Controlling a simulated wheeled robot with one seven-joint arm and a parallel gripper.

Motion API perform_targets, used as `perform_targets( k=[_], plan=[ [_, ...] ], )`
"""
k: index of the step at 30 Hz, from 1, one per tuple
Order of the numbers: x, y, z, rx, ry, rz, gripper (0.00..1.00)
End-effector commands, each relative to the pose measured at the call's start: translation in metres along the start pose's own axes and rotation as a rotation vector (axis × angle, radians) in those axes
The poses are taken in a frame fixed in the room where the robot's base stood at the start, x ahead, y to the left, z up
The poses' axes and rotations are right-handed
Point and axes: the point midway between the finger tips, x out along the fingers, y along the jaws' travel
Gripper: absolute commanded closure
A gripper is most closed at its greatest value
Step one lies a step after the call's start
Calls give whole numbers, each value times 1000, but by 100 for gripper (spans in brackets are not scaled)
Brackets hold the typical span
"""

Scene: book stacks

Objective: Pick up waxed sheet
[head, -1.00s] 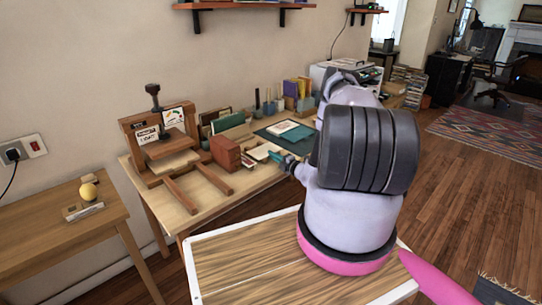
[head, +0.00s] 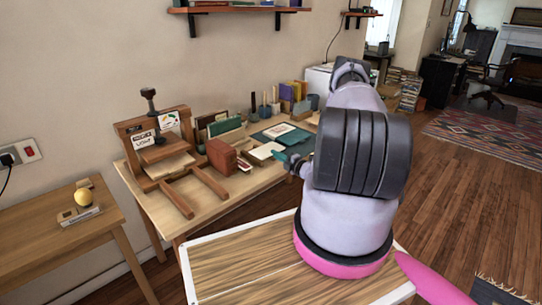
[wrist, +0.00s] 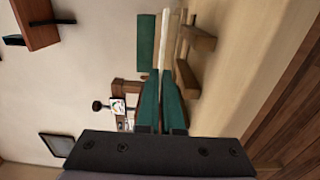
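A pale cream flat piece (head: 265,152) lies on the workbench just right of the red-brown box (head: 221,157); it may be the waxed sheet, but I cannot tell for sure. My gripper (head: 285,160) has teal fingers and hangs low over the bench's front side, just right of the cream piece. In the wrist view the fingers (wrist: 162,75) stand slightly apart with a narrow gap. A cream strip (wrist: 166,38) shows edge-on ahead of the fingertips, in line with that gap. I see no clear grip on it.
A wooden press (head: 158,140) stands at the bench's left. A dark green mat (head: 268,135) with a pale book (head: 279,130) lies behind my gripper. A side table (head: 60,240) stands at left.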

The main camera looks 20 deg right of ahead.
Motion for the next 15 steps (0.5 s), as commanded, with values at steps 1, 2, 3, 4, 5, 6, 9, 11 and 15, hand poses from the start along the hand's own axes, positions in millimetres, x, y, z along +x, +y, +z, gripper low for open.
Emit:
perform_targets(
  k=[1,2,3,4,5,6,9,11,15],
  plan=[
    [-8,3,1,2,-3,-1,100],
    [-12,4,1,2,-3,0,100],
    [-18,7,1,2,-3,0,100],
    [-22,8,1,1,-4,0,100],
    [-26,10,1,0,-3,-1,100],
    [-32,12,1,1,-2,-1,100],
    [-46,17,1,1,-3,0,100],
    [-55,20,2,1,-4,-1,100],
    [-75,27,1,1,-4,0,100]
  ],
)
